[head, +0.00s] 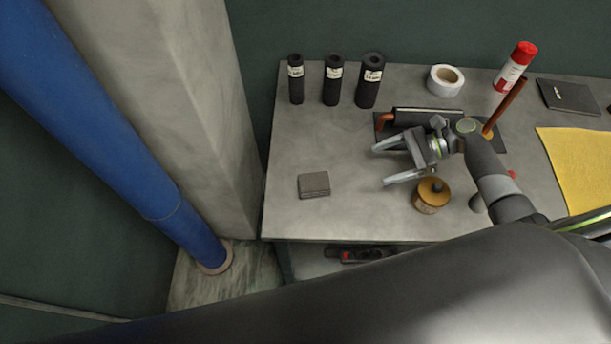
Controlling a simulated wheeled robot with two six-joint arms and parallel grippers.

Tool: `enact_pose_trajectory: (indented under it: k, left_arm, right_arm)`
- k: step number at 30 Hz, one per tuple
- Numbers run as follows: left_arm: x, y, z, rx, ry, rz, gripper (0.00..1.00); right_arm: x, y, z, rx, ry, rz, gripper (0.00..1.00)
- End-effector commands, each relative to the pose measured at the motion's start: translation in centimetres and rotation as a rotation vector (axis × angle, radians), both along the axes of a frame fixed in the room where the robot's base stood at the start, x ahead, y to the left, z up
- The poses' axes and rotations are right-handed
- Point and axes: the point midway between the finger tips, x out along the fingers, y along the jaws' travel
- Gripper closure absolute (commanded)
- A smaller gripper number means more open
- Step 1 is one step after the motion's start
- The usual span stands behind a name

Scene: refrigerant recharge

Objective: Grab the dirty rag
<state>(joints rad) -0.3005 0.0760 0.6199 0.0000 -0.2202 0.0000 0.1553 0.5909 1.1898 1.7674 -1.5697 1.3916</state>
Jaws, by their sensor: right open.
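A yellow cloth (583,168) lies flat at the right end of the grey workbench (330,225). It is the only cloth-like thing that I can make out, and I cannot tell if it is dirty. Its right side runs out of the picture, and my arm covers its lower edge. My right gripper (381,166) is over the middle of the bench, left of the cloth and well apart from it. Its two fingers are spread and point left, with nothing between them. My left gripper is not in view.
A brown-lidded tin (431,196) stands just below the gripper. A grey pad (314,184) lies to its left. Black tubes (333,82), a tape roll (445,80), a red-and-white can (515,67) and a black case (567,96) line the back. The bench's front left is clear.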

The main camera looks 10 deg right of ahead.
Motion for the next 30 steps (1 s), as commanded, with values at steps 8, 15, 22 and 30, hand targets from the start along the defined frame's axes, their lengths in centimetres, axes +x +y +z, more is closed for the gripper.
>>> enact_pose_trajectory:
  k: [8, 15, 22, 30]
  left_arm:
    - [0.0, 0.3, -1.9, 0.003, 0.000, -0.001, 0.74]
    - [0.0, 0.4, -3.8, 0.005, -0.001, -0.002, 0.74]
    - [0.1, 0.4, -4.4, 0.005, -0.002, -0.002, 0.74]
    - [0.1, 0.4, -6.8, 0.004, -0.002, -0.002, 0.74]
  right_arm:
    - [0.5, 4.9, -2.4, 0.006, -0.003, 0.001, 0.21]
    - [1.0, 9.3, -4.2, 0.004, -0.003, 0.001, 0.21]
    - [1.2, 11.0, -4.7, 0.001, -0.002, 0.001, 0.21]
    - [2.0, 13.1, -5.9, 0.003, -0.004, 0.002, 0.21]
